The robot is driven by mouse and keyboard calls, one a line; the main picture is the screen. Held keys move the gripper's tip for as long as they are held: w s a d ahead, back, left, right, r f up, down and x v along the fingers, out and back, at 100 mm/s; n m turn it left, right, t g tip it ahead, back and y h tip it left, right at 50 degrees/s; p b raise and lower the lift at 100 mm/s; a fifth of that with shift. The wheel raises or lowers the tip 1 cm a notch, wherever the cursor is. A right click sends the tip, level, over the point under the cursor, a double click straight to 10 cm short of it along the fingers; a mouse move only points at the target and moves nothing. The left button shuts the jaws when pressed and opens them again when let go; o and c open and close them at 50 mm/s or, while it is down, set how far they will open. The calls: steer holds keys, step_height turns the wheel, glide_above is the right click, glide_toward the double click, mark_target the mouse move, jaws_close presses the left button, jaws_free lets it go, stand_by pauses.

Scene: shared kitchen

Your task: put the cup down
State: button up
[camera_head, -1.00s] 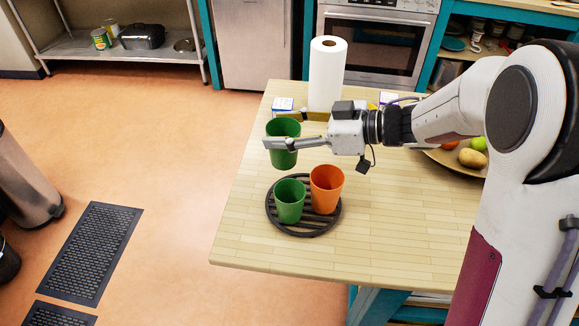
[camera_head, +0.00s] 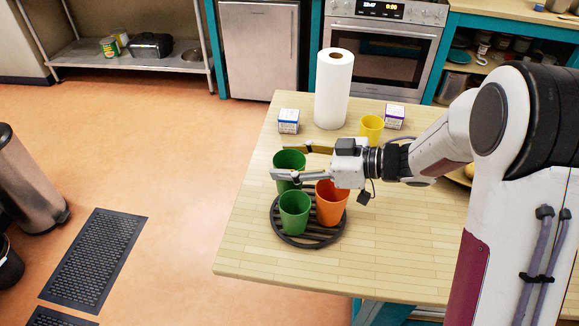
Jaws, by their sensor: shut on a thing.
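My gripper (camera_head: 288,163) is shut on a green cup (camera_head: 289,159), with a finger on its near side and one on its far side. The cup is upright at the back left of a round dark slatted trivet (camera_head: 294,240). Its base is hidden behind the gripper and the front cup, so I cannot tell whether it touches the trivet. A second green cup (camera_head: 294,214) stands on the trivet in front. An orange cup (camera_head: 331,205) stands on it to the right, partly behind my gripper.
A paper towel roll (camera_head: 333,90), two small boxes (camera_head: 289,121) (camera_head: 394,117) and a yellow cup (camera_head: 371,129) stand at the back of the wooden table (camera_head: 385,245). The table's front right area is clear. Its left edge is close to the trivet.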

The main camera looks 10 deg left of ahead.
steer(key=shift+f, duration=1.05)
steer(key=shift+f, duration=0.25)
steer(key=o, duration=1)
steer(key=shift+f, duration=0.1)
steer(key=shift+o, duration=0.2)
steer(key=shift+r, duration=0.25)
steer(key=shift+s+d+r, duration=0.1)
steer(key=shift+d+r, duration=0.15)
steer(key=shift+d, duration=0.4)
steer(key=shift+v, duration=5.35)
